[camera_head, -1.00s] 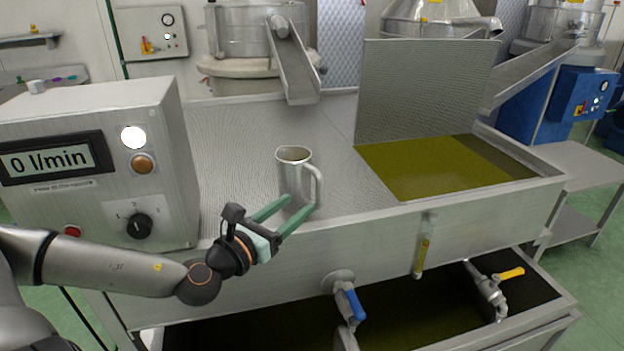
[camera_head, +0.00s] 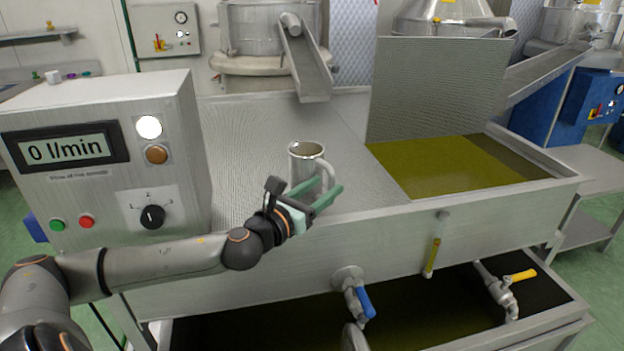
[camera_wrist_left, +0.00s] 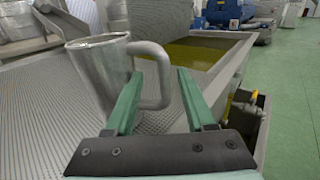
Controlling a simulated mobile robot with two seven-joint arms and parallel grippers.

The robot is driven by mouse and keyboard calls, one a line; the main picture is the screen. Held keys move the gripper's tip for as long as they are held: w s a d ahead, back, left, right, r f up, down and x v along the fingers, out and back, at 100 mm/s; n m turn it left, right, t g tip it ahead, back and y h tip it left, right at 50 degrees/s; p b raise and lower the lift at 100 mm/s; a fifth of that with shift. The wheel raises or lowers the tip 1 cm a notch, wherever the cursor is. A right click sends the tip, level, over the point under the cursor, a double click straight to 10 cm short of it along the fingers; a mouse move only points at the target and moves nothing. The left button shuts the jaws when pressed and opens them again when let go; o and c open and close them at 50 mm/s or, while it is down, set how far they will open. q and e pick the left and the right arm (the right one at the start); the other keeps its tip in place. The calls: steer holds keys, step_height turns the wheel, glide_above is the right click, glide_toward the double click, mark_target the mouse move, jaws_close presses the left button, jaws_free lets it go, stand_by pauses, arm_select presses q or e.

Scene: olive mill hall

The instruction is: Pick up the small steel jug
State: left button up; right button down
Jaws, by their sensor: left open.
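The small steel jug (camera_head: 304,163) stands upright on the perforated metal top of the steel tank, near its front edge. Its handle points right in the head view. My left gripper (camera_head: 328,190) is open, in front of the jug's handle side. In the left wrist view the jug (camera_wrist_left: 97,72) is left of centre, and its handle reaches into the space between the two green fingers (camera_wrist_left: 158,95). I cannot tell whether a finger touches the jug. My right gripper does not show.
A control box (camera_head: 105,160) reading 0 l/min stands left of the jug. An upright metal plate (camera_head: 437,90) and a basin of green-yellow oil (camera_head: 450,168) are to the right. A blue-handled tap (camera_head: 360,300) sits on the front below. The perforated top (camera_head: 240,145) behind the jug is clear.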

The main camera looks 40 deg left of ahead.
arm_select(q)
steer(key=shift+w+d+f+p, duration=0.1)
steer(key=shift+w+p, duration=0.15)
steer(key=shift+w, duration=0.75)
steer(key=shift+w+d+p, duration=0.15)
steer(key=shift+w+p, duration=0.05)
steer(key=shift+w, duration=0.75)
steer(key=shift+w+d+f+p, duration=0.1)
steer(key=shift+w+p, duration=0.15)
steer(key=shift+w, duration=0.75)
jaws_close()
steer(key=shift+r, duration=0.1)
steer(key=shift+r, duration=0.1)
